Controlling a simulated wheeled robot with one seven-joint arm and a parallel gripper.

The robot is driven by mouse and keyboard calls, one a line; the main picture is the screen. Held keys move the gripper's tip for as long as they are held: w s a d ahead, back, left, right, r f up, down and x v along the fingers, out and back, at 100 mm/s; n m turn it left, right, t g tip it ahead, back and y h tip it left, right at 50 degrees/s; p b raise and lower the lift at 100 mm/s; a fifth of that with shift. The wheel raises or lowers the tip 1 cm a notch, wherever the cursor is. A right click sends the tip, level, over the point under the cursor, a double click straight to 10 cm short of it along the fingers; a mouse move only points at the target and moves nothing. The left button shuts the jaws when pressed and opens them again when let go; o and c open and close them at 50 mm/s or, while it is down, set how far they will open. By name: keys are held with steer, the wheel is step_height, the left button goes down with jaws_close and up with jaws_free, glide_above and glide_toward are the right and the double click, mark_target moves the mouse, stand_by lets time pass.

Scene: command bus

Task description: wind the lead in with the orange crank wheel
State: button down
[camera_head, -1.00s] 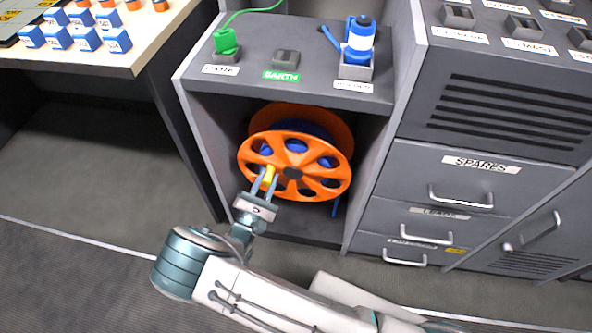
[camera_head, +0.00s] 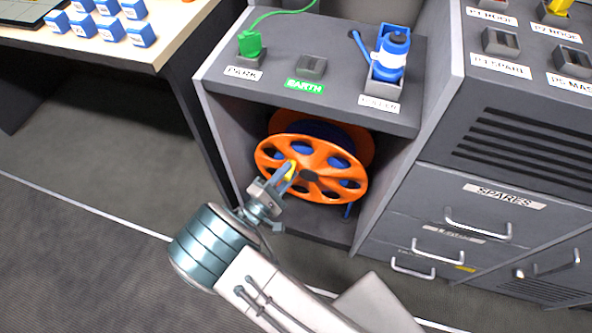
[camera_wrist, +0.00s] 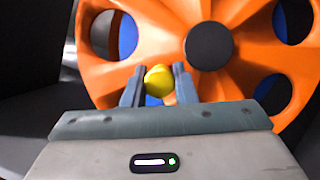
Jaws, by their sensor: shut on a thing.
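The orange crank wheel (camera_head: 335,187) stands in the open bay under the grey counter, with a dark hub and several round holes. Blue lead (camera_head: 348,211) shows behind it through the holes, and a short end hangs below. My gripper (camera_head: 288,171) is shut on the yellow crank knob at the wheel's left side. In the wrist view the yellow knob (camera_wrist: 160,84) sits between the two fingertips, left of and below the hub of the wheel (camera_wrist: 255,72).
The bay's side walls and the counter (camera_head: 335,100) close in around the wheel. A green plug (camera_head: 250,44) and a blue bottle-like item (camera_head: 391,55) stand on top. Drawers with handles (camera_head: 478,222) are at the right. Open floor (camera_head: 90,150) lies left.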

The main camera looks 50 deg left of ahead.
stand_by(0.4)
steer(key=c, duration=1.2)
jaws_free()
steer(key=shift+o, duration=0.2)
